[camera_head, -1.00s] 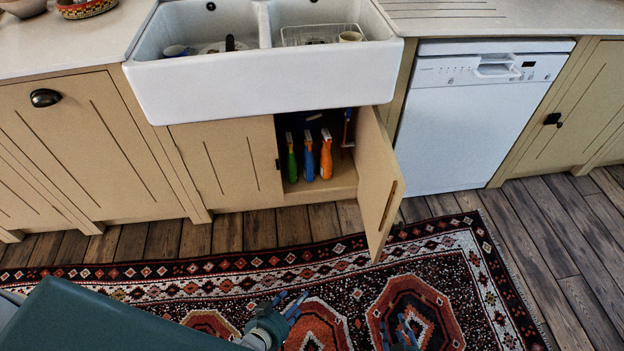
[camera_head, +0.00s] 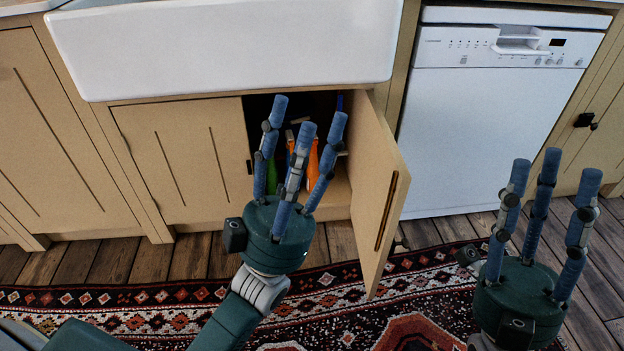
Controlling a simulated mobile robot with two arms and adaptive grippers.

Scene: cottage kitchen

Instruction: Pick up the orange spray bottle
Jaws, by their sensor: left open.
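The orange spray bottle (camera_head: 313,160) stands inside the open cupboard under the sink, largely hidden behind the fingers of my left gripper. My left gripper (camera_head: 300,125) is open and empty, its fingers pointing toward the cupboard opening in front of the bottles. Whether any finger touches a bottle cannot be told. My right gripper (camera_head: 550,180) is at the right, in front of the white dishwasher, with its fingers spread apart and nothing between them.
The open cupboard door (camera_head: 376,190) stands just right of my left gripper. A green bottle (camera_head: 272,176) is left of the orange one, and a blue bottle is mostly hidden. The white sink (camera_head: 230,45) overhangs the opening. A patterned rug (camera_head: 190,300) lies on the floor.

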